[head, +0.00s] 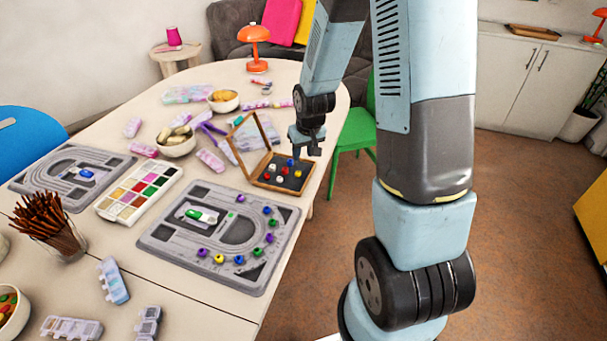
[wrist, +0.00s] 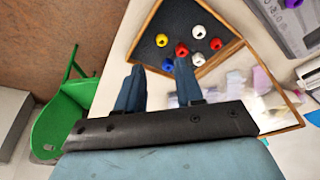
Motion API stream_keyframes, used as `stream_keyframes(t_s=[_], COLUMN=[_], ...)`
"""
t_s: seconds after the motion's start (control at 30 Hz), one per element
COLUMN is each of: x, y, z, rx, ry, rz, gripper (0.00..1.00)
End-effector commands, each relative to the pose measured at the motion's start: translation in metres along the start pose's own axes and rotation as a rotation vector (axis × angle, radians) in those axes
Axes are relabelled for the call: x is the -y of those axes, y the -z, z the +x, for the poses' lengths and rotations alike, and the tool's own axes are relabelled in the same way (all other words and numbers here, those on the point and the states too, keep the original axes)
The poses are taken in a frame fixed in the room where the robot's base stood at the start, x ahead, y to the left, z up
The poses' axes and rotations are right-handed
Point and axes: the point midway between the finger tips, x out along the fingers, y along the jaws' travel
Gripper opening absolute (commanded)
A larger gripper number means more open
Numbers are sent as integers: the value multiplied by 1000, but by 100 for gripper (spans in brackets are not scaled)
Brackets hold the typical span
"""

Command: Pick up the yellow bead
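A yellow bead (wrist: 161,39) lies in the dark tray of an open wooden box (wrist: 141,36), with red, white and blue beads beside it. In the head view this yellow bead (head: 298,173) is near the right side of the box (head: 262,184). My gripper (head: 314,150) hangs above the box's far right edge. In the wrist view my gripper (wrist: 158,64) has its two fingers apart with nothing between them. The blue bead (wrist: 167,65) shows close to the right fingertip. Another yellow bead (head: 239,259) lies on the grey bead board.
The box lid (head: 247,135) stands raised at the left of the tray. The grey bead board (head: 165,245) with several beads lies nearer. A paint palette (head: 121,182), bowls (head: 177,150) and a green chair (head: 355,135) are around.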

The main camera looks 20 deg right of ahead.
Motion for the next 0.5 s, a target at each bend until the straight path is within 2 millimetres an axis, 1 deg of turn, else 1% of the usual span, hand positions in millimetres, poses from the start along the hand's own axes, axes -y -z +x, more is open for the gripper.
stream_keyframes(t_s=[0.1,0.3,0.5], x=[0,0,0], y=[-1,-1,0], z=[16,39,50], rx=[3,2,1], ry=[0,0,0], rz=[0,1,1], gripper=[37,37,37])
